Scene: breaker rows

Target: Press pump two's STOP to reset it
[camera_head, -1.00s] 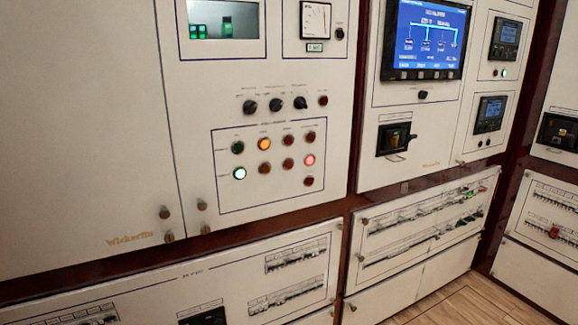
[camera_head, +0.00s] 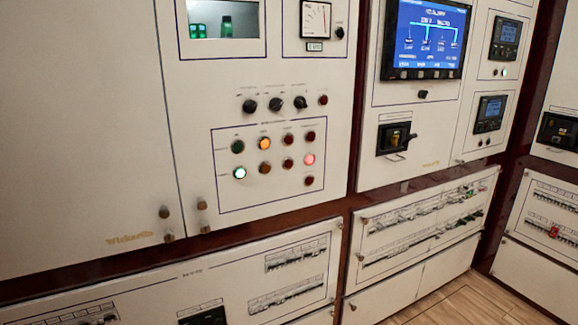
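A framed control group (camera_head: 225,200) with two rows of round buttons and lamps is on the white cabinet in the middle of the head view. Its top row has a dark green one (camera_head: 238,146), an orange lit one (camera_head: 264,144) and two dark red ones. Its lower row has a bright green-white lit one (camera_head: 240,173), dark ones and a bright red lit one (camera_head: 309,160). A single dark red one (camera_head: 309,181) sits below. The labels are too small to read, so I cannot tell which is pump two's STOP. Neither gripper is in view.
Several black rotary knobs (camera_head: 275,104) sit above the group. A blue display (camera_head: 428,38) and a black breaker handle (camera_head: 394,139) are on the cabinet to the right. Lower panels hold breaker rows (camera_head: 296,256). Wooden floor (camera_head: 465,303) shows clear at the bottom right.

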